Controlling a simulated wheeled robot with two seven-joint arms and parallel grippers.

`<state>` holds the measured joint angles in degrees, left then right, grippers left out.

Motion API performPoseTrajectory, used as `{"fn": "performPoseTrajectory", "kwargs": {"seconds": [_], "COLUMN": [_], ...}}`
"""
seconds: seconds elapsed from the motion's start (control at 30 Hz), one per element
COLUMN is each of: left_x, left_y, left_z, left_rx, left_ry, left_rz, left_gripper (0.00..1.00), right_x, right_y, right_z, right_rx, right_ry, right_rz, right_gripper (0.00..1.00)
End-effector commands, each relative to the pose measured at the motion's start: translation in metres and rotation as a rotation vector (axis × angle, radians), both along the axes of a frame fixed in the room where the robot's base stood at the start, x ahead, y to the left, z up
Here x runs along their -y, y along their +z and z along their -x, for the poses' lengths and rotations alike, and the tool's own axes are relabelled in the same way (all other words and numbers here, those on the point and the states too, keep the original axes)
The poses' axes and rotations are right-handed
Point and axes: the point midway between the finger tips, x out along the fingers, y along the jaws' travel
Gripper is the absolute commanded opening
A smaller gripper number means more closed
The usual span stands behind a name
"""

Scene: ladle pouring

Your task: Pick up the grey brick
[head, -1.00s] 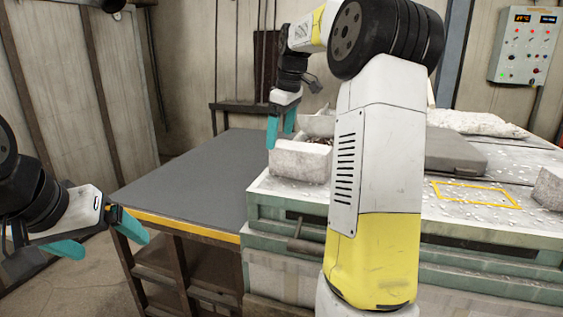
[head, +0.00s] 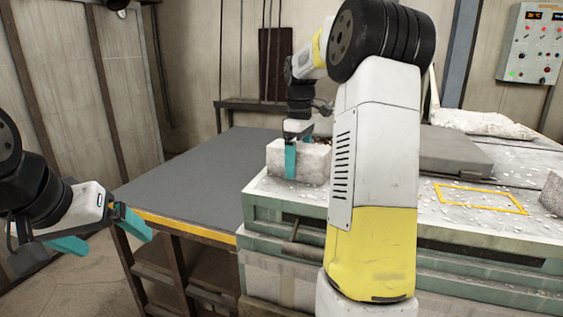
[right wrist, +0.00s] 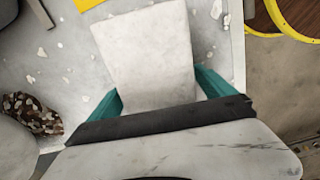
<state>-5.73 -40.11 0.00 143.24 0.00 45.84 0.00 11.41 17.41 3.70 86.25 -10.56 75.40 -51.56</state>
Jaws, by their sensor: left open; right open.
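The grey brick (head: 312,158) is a pale, rough block on the left end of the green-framed bench top. My right gripper (right wrist: 157,85) is open, with one teal finger on each side of the brick in the right wrist view, where the brick (right wrist: 148,45) stretches out between them. In the head view, one finger (head: 291,160) stands down in front of the brick's near face; the other is hidden. I cannot tell whether the fingers touch it. My left gripper (head: 110,240) is open and empty at the far left, away from the bench.
A dark grey table (head: 195,180) on the left is bare. The bench (head: 400,205) carries white chips, a yellow rectangle outline (head: 480,198), a grey slab (head: 452,152), a pale sack (head: 485,123) and another block (head: 551,194) at the right edge. A brown speckled thing (right wrist: 32,113) lies beside the brick.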

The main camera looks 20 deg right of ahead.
Motion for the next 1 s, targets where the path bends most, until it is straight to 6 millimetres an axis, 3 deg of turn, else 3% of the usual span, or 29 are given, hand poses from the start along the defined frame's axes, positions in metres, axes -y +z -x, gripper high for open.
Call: {"fn": "performPoseTrajectory", "kwargs": {"seconds": [0.33, 0.8, 1.0], "left_x": [0.0000, 0.0000, 0.0000], "left_y": [0.0000, 0.0000, 0.0000], "left_z": [0.0000, 0.0000, 0.0000], "left_rx": [0.000, 0.000, 0.000], "left_ry": [0.000, 0.000, 0.000], "left_rz": [0.000, 0.000, 0.000], "left_gripper": [0.90, 0.90, 0.90], "right_x": [-0.0001, -0.0001, 0.0000], "right_y": [-0.0086, -0.0081, -0.0067], "right_z": [-0.0001, -0.0002, -0.0006], "right_rx": [0.001, 0.001, 0.005], "right_ry": [0.000, 0.000, 0.000], "right_rz": [0.000, 0.000, 0.001], "right_gripper": [0.92, 0.00, 0.00]}}
